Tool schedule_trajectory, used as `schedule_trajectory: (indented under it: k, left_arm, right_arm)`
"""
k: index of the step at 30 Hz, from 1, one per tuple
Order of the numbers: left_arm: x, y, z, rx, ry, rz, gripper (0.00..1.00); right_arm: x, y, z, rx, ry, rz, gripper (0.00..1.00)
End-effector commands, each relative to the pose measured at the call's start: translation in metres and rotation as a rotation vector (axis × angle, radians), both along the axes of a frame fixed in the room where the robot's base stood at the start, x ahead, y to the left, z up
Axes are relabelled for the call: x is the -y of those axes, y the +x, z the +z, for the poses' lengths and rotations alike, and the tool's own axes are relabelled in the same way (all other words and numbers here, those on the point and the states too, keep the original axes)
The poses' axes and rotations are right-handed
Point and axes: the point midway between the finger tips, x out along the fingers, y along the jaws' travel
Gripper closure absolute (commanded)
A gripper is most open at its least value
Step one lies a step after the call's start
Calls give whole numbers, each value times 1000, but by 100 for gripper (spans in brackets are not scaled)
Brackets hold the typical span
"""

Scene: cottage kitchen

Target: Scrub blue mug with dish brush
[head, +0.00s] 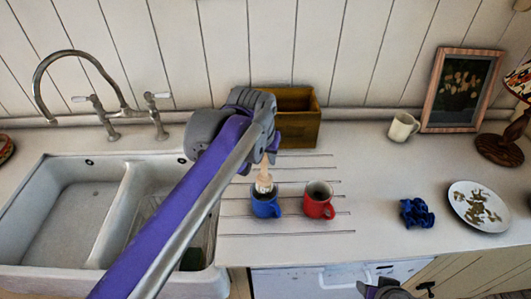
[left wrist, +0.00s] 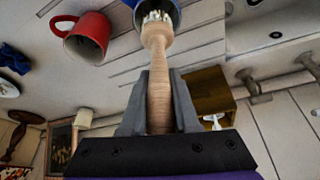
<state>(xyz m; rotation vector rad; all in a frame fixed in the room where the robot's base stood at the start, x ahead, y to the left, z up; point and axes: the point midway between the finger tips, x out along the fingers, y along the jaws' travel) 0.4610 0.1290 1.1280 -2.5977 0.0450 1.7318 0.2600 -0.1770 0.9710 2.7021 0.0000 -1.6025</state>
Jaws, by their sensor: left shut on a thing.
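The blue mug (head: 266,209) stands upright on the ribbed drainboard, its handle toward the right. My left gripper (head: 267,150) is above it, shut on the wooden handle of the dish brush (head: 264,182). The brush points down and its pale bristle head is at the mug's mouth; how deep it reaches is hard to tell. In the left wrist view the brush (left wrist: 159,80) runs between the two fingers, with its bristles at the blue mug's (left wrist: 151,5) opening. My right gripper (head: 384,289) shows only partly at the bottom edge, and its fingers are unclear.
A red mug (head: 317,203) stands close to the right of the blue mug. A wooden box (head: 299,134) is behind. A double sink (head: 62,228) with a tap lies left. A blue cloth (head: 417,213), a dirty plate (head: 462,196), a cream mug (head: 402,128), a picture frame and a lamp are right.

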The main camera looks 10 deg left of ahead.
Motion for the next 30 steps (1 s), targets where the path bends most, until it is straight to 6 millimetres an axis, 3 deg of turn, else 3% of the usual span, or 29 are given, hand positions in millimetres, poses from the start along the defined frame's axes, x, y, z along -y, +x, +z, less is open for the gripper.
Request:
schedule_trajectory:
  k: [21,30]
  left_arm:
    - [0,-1,-75,-2,0,0,100]
    - [0,0,-91,0,0,0,100]
  right_arm:
    - [0,-19,-52,-36,0,0,50]
    - [0,-21,-62,-41,0,0,50]
